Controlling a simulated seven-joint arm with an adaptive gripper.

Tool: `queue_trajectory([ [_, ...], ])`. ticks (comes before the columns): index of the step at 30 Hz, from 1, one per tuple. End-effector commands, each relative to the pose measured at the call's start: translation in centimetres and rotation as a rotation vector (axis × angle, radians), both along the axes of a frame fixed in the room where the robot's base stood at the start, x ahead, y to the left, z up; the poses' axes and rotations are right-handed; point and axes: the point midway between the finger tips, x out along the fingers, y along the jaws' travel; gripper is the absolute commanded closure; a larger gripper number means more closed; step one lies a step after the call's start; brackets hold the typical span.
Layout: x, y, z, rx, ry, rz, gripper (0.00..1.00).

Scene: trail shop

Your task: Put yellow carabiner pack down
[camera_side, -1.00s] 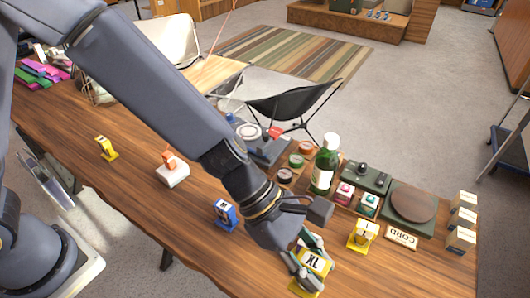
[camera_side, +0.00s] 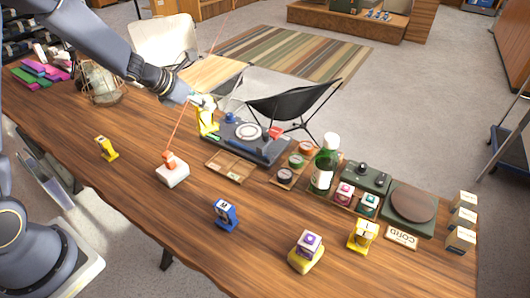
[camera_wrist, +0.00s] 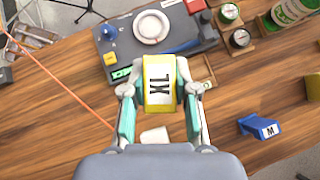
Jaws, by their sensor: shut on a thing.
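An orange cord rises from a white block (camera_side: 172,175). A green bottle (camera_side: 325,166) stands right. The front-left tabletop is mostly clear.

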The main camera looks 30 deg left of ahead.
Motion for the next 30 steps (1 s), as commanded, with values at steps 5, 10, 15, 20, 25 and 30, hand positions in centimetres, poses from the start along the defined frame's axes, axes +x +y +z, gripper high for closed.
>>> queue_trajectory([
  [5,-1.9,11.0,0.1,0.001,-0.001,0.233,1.00],
  [10,-5.7,20.4,0.1,0.001,-0.001,0.438,1.00],
  [15,-10.3,27.4,0.1,0.001,-0.001,0.603,1.00],
  [20,-13.5,30.9,0.0,0.001,-0.001,0.695,1.00],
  [25,-14.2,32.5,-0.4,0.000,0.001,0.729,1.00],
  [30,-11.3,34.9,-2.2,0.001,0.001,0.728,1.00],
])
